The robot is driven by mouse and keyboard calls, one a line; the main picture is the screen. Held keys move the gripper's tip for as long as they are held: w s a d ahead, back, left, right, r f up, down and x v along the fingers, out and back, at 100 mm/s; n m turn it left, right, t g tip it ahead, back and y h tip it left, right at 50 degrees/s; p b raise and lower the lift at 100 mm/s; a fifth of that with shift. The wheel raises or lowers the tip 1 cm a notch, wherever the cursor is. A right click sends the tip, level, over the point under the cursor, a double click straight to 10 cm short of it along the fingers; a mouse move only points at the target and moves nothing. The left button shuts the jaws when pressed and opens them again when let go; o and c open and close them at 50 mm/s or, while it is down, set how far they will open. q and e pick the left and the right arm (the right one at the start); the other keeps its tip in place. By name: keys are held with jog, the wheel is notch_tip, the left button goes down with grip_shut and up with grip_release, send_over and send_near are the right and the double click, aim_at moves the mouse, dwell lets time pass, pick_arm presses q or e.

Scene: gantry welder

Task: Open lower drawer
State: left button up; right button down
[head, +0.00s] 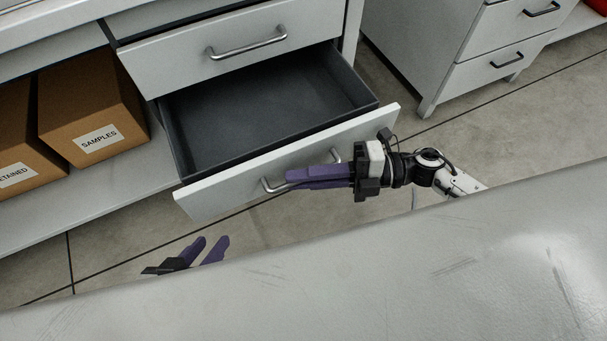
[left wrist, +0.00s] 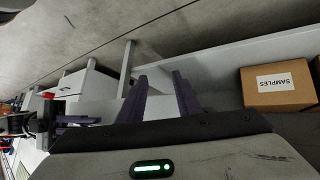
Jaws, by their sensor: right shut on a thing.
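The lower drawer (head: 385,125) is pulled well out of the white cabinet, and its dark grey inside shows empty. Its silver bar handle (head: 273,187) is on the white front. My right gripper (head: 290,178) lies along the drawer front with its purple fingers shut on the handle; the fingers hide part of the bar. My left gripper (head: 212,248) is below and left of the drawer front, apart from it, with its purple fingers spread and nothing between them. The left gripper's fingers also show in the left wrist view (left wrist: 160,92).
The upper drawer (head: 235,45) with a silver handle is above. Cardboard boxes, one labelled SAMPLES (head: 90,105), stand on the shelf at left. Another white drawer cabinet (head: 490,50) stands at the right. A grey surface (head: 400,270) fills the foreground. Floor shows between.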

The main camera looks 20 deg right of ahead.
jog(key=c, duration=1.8)
grip_release()
jog(key=shift+d, duration=0.1)
jog(key=shift+c, duration=0.2)
jog(key=v, duration=1)
jog(key=shift+d+p, duration=0.15)
jog(key=shift+p, duration=0.25)
